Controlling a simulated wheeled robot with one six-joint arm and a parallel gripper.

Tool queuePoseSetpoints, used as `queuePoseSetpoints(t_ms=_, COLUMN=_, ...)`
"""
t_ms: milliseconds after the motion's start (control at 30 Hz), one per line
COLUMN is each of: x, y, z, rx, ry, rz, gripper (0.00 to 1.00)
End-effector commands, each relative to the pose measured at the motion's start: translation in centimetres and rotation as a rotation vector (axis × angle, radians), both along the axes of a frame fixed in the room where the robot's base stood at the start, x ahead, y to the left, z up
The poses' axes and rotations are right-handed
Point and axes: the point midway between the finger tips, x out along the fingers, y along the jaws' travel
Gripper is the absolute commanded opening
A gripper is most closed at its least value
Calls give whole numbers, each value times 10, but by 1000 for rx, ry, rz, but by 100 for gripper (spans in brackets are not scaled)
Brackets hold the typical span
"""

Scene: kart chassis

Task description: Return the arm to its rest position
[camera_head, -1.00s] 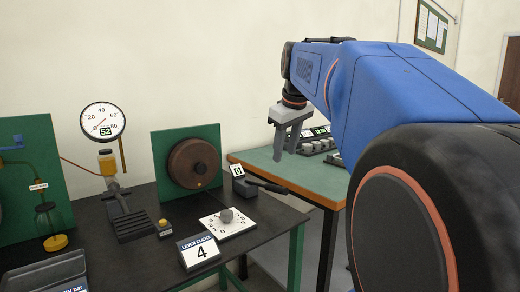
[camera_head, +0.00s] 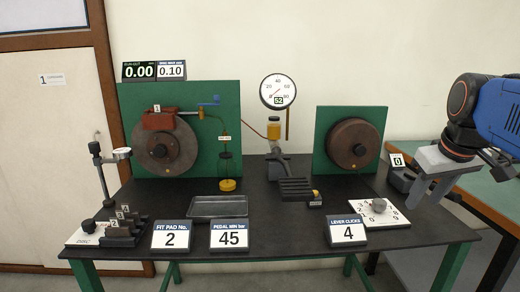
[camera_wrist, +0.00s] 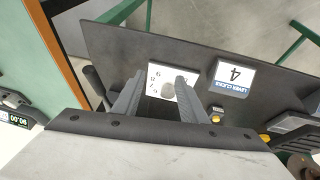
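My gripper (camera_head: 423,200) hangs at the right in the head view, fingers pointing down, in front of the bench's right end. The blue arm reaches in from the right edge. In the wrist view the two fingers (camera_wrist: 160,80) stand apart with nothing between them, so the gripper is open and empty. A white dial plate with a grey knob (camera_head: 378,207) lies on the bench to the left of the fingers. It shows beyond the fingertips in the wrist view (camera_wrist: 161,73). I see no contact with anything.
The black bench (camera_head: 290,236) carries a gauge (camera_head: 278,91), a brake drum (camera_head: 353,144), a pedal (camera_head: 297,191), a disc rig (camera_head: 165,147), a tray (camera_head: 218,207) and number cards. A lever (camera_head: 402,177) sits close behind my gripper. A second, green-topped table (camera_head: 485,205) stands at the right.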

Motion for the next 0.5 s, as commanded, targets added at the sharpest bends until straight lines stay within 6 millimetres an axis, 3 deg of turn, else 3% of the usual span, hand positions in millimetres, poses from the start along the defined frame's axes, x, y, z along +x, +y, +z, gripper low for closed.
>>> queuePoseSetpoints(t_ms=33, x=-9, y=17, z=-17, rx=10, ry=-1, rz=8, gripper=39)
queuePoseSetpoints(t_ms=200, x=-38, y=59, z=-71, rx=45, ry=-12, rz=4, gripper=39)
queuePoseSetpoints(t_ms=500, x=-90, y=105, z=-156, rx=101, ry=-22, rz=-3, gripper=39)
